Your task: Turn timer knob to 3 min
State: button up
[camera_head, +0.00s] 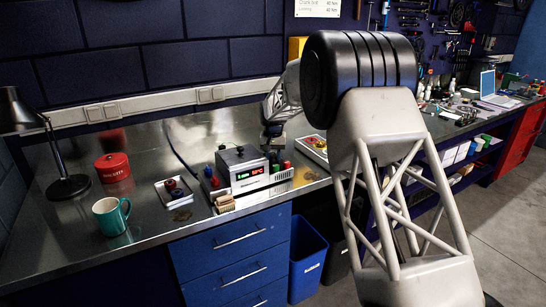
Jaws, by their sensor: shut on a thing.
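A grey metal control box (236,162) stands on the steel bench, with a lit display (250,173) on its front. The display shows red and green characters, seemingly "1 min" on the left; the right part is too small to read surely. My gripper (271,148) reaches down from above at the box's right side and is shut on what seems to be the timer knob. The fingers largely hide that knob, so its pointer cannot be read. A small black knob (239,149) shows on the box's top.
A tray (316,148) stands right.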

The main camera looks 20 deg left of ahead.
aim_at(273, 155)
jog(key=shift+f+m, duration=0.1)
jog(key=shift+m, duration=1)
jog(key=o, duration=0.9)
jog(key=shift+r, duration=3.95)
